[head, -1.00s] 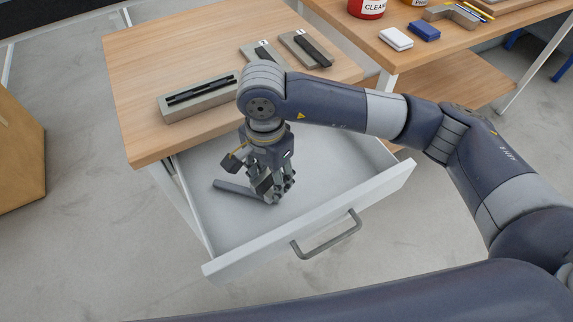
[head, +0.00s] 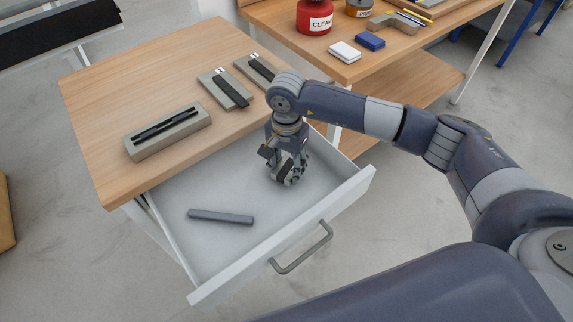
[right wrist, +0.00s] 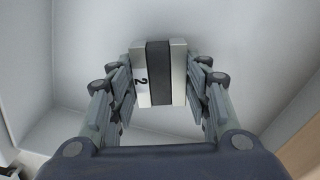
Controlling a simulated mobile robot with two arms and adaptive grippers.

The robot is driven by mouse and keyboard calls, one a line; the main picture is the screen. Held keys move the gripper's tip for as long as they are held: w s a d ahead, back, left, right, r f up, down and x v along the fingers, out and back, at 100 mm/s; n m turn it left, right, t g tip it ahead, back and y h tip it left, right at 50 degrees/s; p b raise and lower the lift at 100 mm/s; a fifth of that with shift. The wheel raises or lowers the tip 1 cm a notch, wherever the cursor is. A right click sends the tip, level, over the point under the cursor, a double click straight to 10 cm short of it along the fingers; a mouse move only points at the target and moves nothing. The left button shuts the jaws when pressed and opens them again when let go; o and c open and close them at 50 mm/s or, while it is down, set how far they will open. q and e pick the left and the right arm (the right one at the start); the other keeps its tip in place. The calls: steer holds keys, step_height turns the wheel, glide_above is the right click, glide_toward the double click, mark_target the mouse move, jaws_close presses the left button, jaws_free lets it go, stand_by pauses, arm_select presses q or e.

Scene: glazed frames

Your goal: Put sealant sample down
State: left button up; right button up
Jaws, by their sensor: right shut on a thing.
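The sealant sample (right wrist: 160,72) is a pale block with a dark strip down its middle and a "2" on it. In the right wrist view it sits between the fingertips of my right gripper (right wrist: 158,84), which is shut on it. In the head view my right gripper (head: 288,178) points down inside the open white drawer (head: 255,250), at its right back part; the sample is mostly hidden by the fingers there. I cannot tell whether the sample touches the drawer floor. My left gripper is not in view.
A dark grey bar (head: 221,217) lies in the drawer's left part. On the wooden tabletop (head: 150,90) are a grey block with a dark slot (head: 168,142) and two plates with dark strips, one plate (head: 211,89) marked 2. The middle of the drawer floor is clear.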

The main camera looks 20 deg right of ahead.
mark_target(286, 168)
steer(key=shift+f, duration=0.8)
steer(key=o, duration=1.2)
steer(key=shift+c, duration=0.2)
steer(key=shift+r, duration=0.2)
step_height(286, 168, up, 12)
steer(key=b, duration=0.1)
